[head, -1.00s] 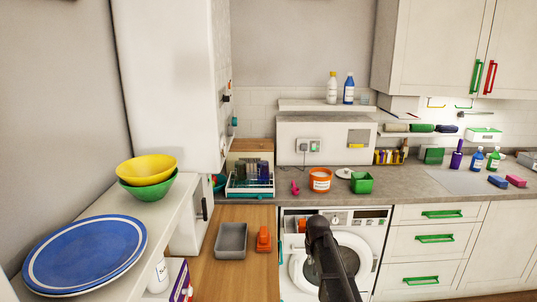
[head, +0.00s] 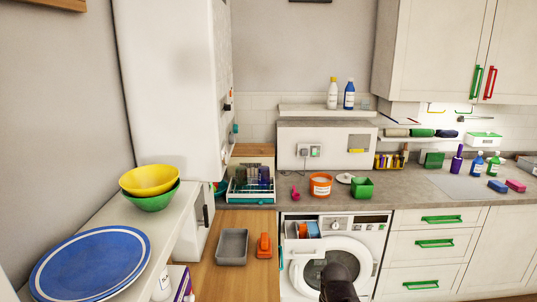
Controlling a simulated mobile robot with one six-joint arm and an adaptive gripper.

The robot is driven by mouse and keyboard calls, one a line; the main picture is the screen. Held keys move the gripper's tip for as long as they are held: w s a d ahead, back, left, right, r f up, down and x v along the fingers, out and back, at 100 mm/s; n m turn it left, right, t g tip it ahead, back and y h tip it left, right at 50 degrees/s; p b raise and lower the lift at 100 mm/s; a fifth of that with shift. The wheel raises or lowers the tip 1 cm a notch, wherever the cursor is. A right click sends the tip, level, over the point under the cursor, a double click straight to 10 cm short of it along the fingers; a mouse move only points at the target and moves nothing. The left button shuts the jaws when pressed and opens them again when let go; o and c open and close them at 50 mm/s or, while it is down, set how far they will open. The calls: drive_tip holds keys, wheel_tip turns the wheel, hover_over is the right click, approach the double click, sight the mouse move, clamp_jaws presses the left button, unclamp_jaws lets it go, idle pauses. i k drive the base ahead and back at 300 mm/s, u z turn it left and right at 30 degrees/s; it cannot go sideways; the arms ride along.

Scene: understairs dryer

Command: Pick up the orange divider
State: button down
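An orange piece (head: 302,231), which looks like the divider, sits in the open detergent drawer (head: 292,246) at the washing machine's upper left. A blue piece (head: 313,229) is beside it in the drawer. Another orange object (head: 264,246) lies on the wooden top to the left; its exact form is too small to tell. The dark end of my arm, with my gripper (head: 338,272), is at the bottom centre, in front of the machine's door, below and right of the drawer. The fingers cannot be made out. Nothing is seen in its hold.
The washing machine (head: 362,228) has a round door below the drawer. A grey tray (head: 232,247) is on the wooden top. The counter above holds an orange tub (head: 320,185), a green pot (head: 362,188) and a dish rack (head: 250,196). Bowls and a blue plate (head: 90,264) are at left.

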sight(303, 230)
drive_tip(key=k, duration=1.35)
drive_tip(key=z, duration=0.55)
drive_tip(key=i, duration=1.15)
drive_tip(key=z, duration=0.45)
drive_tip(key=i, duration=0.9)
drive_tip(key=u, duration=0.65)
drive_tip(key=i, duration=0.6)
drive_tip(key=u, duration=0.3)
